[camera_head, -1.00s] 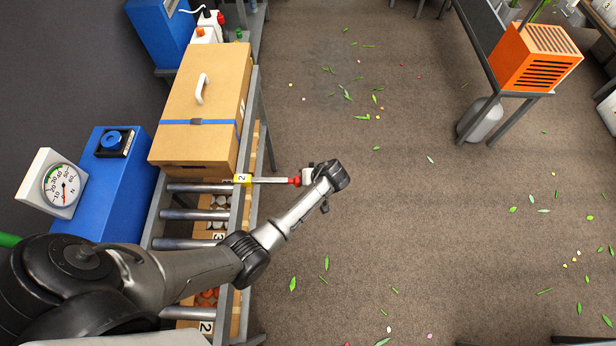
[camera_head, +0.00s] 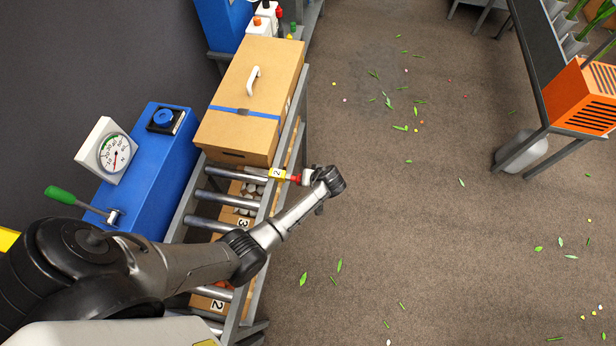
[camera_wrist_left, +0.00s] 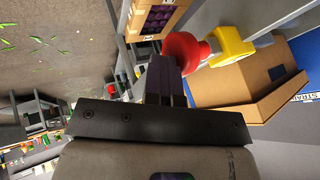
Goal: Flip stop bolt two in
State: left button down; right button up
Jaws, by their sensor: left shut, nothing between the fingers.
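The wrist view also shows the red knob (camera_wrist_left: 186,50) next to the yellow block (camera_wrist_left: 232,46). My left gripper (camera_head: 308,176) is at the outer side of the knob. Its shut fingers (camera_wrist_left: 165,78) are empty and their tips reach the knob, seemingly touching it. My right gripper is not in view.
A cardboard case (camera_head: 252,100) with a white handle and blue strap sits on the rollers just beyond the bolt. A blue box (camera_head: 150,150) with a dial gauge (camera_head: 110,152) stands left. An orange crate (camera_head: 582,98) is on the right. Floor (camera_head: 420,230) between is open, strewn with leaves.

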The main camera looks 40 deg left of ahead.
pick_arm(q)
jog(key=w+d+r, duration=0.1)
jog(key=d+r, duration=0.7)
jog(key=d, duration=0.1)
jog(key=shift+w+b, duration=0.4)
jog(key=shift+d, duration=0.15)
dwell(0.4)
